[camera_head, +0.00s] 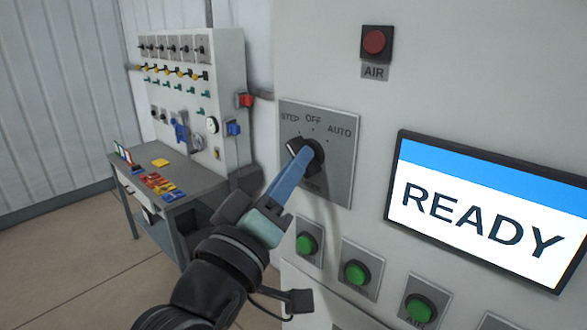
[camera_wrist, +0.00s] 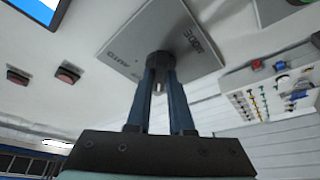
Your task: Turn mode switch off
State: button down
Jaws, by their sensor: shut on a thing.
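The mode switch is a black rotary knob (camera_head: 315,148) on a grey plate (camera_head: 340,175) marked STEP, OFF and AUTO. A white mark on the knob's left end sits toward the STEP side, left of OFF. My gripper (camera_head: 301,163) reaches up from below with its blue fingers at the knob. In the wrist view, the fingertips (camera_wrist: 161,74) are shut on the knob (camera_wrist: 160,59), one on each side. The fingers partly hide the knob and the lower part of the plate in the head view.
A screen (camera_head: 485,210) reading READY is to the right. Green buttons (camera_head: 357,272) sit below the plate, close to my arm. A red AIR button (camera_head: 375,42) is above. A workbench (camera_head: 185,185) with small coloured parts and a switch panel (camera_head: 225,95) stand at left.

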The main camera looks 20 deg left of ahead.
jog(key=shift+f+b, duration=0.15)
jog(key=shift+b, duration=0.2)
jog(key=m+h+b, duration=0.2)
jog(key=m+b, duration=0.2)
jog(key=b, duration=0.2)
jog(key=m+h+b, duration=0.2)
jog(key=m+b, duration=0.2)
jog(key=b, duration=0.2)
jog(key=m+h+b, duration=0.2)
jog(key=m+b, duration=0.2)
jog(key=b, duration=0.3)
jog(key=shift+w+a, duration=0.1)
jog(key=shift+a, duration=0.15)
jog(key=shift+m, duration=0.3)
jog(key=c, duration=0.8)
grip_release()
